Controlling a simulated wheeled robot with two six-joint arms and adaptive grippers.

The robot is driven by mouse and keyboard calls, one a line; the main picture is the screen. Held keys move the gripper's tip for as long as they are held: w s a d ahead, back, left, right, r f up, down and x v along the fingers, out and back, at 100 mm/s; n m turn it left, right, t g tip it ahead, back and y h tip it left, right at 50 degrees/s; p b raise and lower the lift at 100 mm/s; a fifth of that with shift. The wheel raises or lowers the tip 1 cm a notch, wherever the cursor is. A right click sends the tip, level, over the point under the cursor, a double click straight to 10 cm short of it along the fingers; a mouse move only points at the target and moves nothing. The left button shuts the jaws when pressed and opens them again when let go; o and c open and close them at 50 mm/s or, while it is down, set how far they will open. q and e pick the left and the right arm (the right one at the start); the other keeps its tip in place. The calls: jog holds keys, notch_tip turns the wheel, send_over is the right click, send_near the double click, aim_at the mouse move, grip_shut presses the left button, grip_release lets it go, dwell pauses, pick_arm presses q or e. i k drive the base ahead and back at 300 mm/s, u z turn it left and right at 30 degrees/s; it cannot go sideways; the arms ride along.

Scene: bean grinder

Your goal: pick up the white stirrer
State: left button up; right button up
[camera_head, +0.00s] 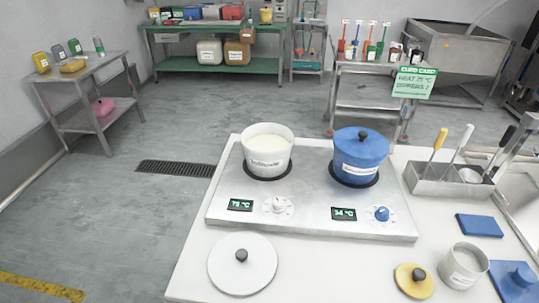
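A white-handled utensil (459,147), which looks like the white stirrer, leans in a grey metal holder (438,187) at the right of the white counter. A yellow-handled utensil (437,143) leans to its left and a black-handled one (502,143) to its right in the same holder. The lower end of the white utensil is hidden inside the holder. Neither of my grippers shows in the head view.
A two-plate cooker (310,223) carries a white pot (268,158) and a lidded blue pot (360,160), left of the holder.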

aim_at(467, 131)
jog(key=z, duration=1.35)
